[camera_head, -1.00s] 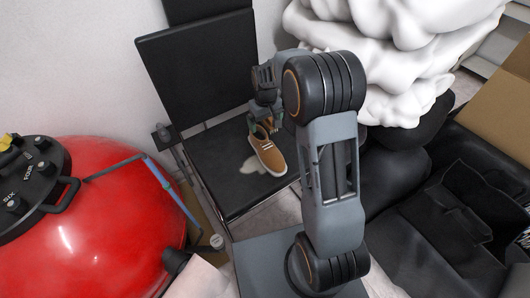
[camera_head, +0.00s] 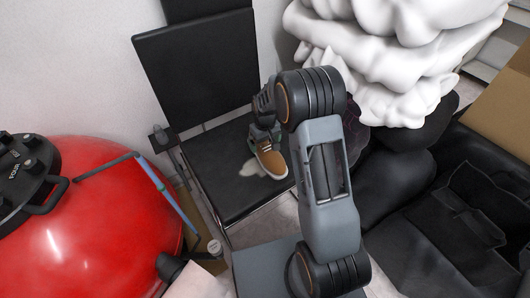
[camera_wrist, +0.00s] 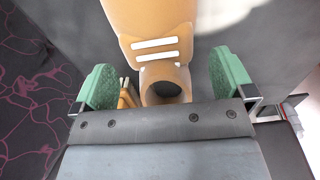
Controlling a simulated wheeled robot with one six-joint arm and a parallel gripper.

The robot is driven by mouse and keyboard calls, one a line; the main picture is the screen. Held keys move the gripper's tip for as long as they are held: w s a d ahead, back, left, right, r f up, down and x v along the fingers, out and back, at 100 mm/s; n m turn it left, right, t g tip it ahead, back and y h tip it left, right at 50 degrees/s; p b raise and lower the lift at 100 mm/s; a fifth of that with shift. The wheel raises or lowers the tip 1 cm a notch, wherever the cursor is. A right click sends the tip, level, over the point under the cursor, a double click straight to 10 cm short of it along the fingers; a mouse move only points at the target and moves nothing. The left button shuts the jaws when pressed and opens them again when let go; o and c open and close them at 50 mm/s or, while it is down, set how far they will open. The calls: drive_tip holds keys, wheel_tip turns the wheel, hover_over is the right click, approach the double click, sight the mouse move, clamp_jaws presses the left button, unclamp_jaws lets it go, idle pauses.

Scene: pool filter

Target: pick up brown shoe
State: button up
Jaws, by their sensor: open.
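The brown shoe (camera_head: 271,162) has a white sole edge and lies on the seat of a black chair (camera_head: 229,192). In the wrist view the shoe (camera_wrist: 150,20) shows two white straps and its round opening close to my gripper. My gripper (camera_wrist: 165,82) is open, with one green finger pad on each side of the shoe's opening end. Gaps show between the pads and the shoe. In the head view my gripper (camera_head: 264,135) is over the rear part of the shoe and hides it. The toe points toward the camera.
A red pool filter tank (camera_head: 90,225) with a black top stands at the left. White lumpy bags (camera_head: 390,50) and black bags (camera_head: 395,170) crowd the right. The chair's backrest (camera_head: 195,70) rises behind the seat. A pale patch (camera_head: 252,168) lies beside the shoe.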

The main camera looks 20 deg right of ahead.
drive_tip(key=shift+f, duration=0.4)
drive_tip(key=shift+c, duration=0.5)
drive_tip(key=c, duration=1)
drive_tip(key=shift+r, duration=0.15)
